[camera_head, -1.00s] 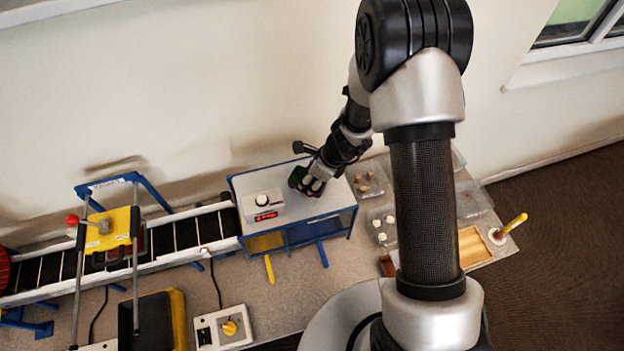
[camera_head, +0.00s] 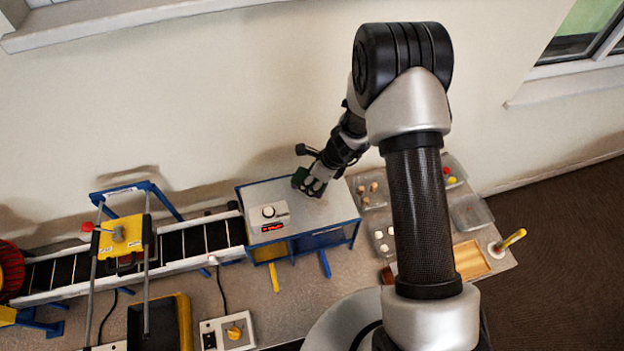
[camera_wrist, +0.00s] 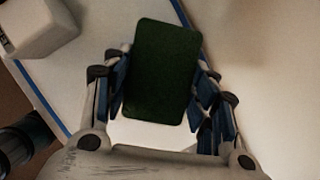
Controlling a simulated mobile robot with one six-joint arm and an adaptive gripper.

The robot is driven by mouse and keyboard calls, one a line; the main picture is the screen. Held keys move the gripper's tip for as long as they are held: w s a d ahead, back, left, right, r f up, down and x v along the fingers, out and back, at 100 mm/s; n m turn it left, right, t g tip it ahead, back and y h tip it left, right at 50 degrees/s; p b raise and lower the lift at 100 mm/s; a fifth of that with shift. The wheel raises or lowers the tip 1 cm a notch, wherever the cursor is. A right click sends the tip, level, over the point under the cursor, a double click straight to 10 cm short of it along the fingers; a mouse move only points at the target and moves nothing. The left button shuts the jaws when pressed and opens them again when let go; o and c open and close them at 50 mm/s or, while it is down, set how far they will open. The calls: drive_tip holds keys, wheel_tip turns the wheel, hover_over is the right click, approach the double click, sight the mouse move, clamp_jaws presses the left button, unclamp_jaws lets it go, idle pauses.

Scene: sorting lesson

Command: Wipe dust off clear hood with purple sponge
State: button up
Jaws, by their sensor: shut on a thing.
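My gripper (camera_head: 308,184) is shut on a dark green rectangular block (camera_wrist: 165,72), held between its fingers in the wrist view. The block looks dark green; I see no purple sponge. The block also shows small in the camera_head view (camera_head: 301,178). My gripper is over the back part of a blue-framed box with a pale grey top (camera_head: 318,211), likely the hood; I cannot tell if it is clear. Whether the block touches the top is unclear. No dust can be made out.
A white unit with a red display (camera_head: 268,218) stands on the box top, left of my gripper. A conveyor (camera_head: 195,240) with a yellow housing (camera_head: 120,234) runs left. Clear trays with small pieces (camera_head: 470,210) and a wooden tray (camera_head: 470,259) lie right. The wall is close behind.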

drive_tip(key=shift+r+p, duration=1.95)
drive_tip(key=shift+r, duration=0.7)
wheel_tip(320, 180, up, 3)
drive_tip(key=p, duration=0.2)
drive_tip(key=shift+p, duration=0.3)
drive_tip(key=shift+w+d+f, duration=0.1)
